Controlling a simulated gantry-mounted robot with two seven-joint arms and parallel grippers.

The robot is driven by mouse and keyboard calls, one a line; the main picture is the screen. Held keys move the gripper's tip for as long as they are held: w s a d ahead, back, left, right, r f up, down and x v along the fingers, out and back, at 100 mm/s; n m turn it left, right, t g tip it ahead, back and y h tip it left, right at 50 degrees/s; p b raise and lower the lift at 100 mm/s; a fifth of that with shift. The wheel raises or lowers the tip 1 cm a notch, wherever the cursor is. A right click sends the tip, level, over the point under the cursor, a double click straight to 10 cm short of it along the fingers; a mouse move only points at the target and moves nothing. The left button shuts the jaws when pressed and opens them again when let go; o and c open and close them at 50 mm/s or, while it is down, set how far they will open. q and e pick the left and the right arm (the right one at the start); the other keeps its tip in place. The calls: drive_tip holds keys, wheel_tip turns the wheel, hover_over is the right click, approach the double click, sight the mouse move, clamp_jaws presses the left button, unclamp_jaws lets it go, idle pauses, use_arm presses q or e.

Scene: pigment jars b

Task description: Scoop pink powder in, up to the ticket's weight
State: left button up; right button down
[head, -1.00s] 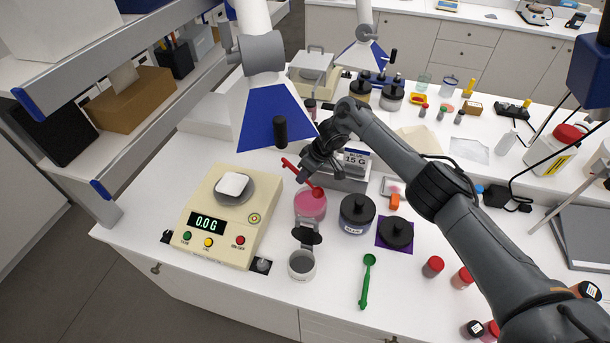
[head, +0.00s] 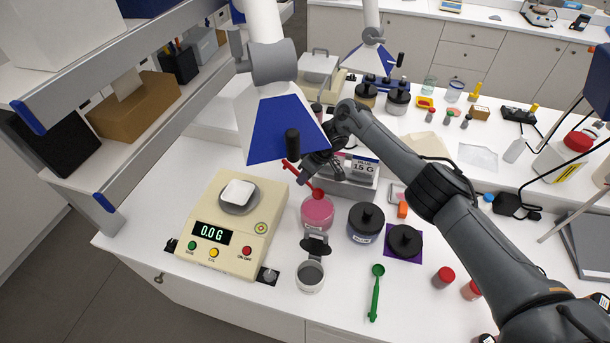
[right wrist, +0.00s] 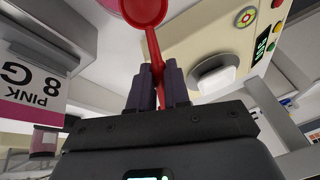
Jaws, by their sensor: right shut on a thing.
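My right gripper (head: 305,176) is shut on the handle of a red scoop (head: 318,193). The scoop's bowl is at the mouth of the pink powder jar (head: 317,214); I cannot tell whether it is inside or just above. In the right wrist view, the fingers (right wrist: 158,88) pinch the scoop (right wrist: 146,10), whose bowl appears empty from this side. A scale (head: 230,225) reads 0.0 G, with a white weighing dish (head: 238,192) on its pan. A ticket (right wrist: 33,88) reading PINK 8 G shows upside down in the right wrist view. My left gripper is not in view.
A blue extraction hood (head: 285,125) hangs close above my gripper.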

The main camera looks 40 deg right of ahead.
sight(310, 185)
drive_tip(key=shift+s+d+f+t+p, duration=0.1)
drive_tip(key=shift+s+f+t+p, duration=0.25)
drive_tip(key=shift+p, duration=1.05)
drive_tip(key=shift+s+d+f+t+y+p, duration=0.1)
drive_tip(key=shift+s+f+t+y+p, duration=0.25)
drive_tip(key=shift+f+t+p, duration=0.15)
drive_tip(key=shift+s+f+t, duration=0.3)
drive_tip(key=shift+f+t, duration=0.2)
drive_tip(key=shift+t, duration=0.05)
drive_tip(key=shift+f, duration=0.4)
drive_tip(key=shift+s+d+f+b, duration=0.1)
drive_tip(key=shift+s+f+b, duration=0.2)
drive_tip(key=shift+f, duration=0.6)
drive_tip(key=shift+s+d+f+b, duration=0.1)
drive_tip(key=shift+s+f+b, duration=0.15)
drive_tip(key=shift+f, duration=0.65)
drive_tip(key=shift+s+d+f+b, duration=0.1)
drive_tip(key=shift+s+f+b, duration=0.2)
drive_tip(key=shift+f, duration=0.6)
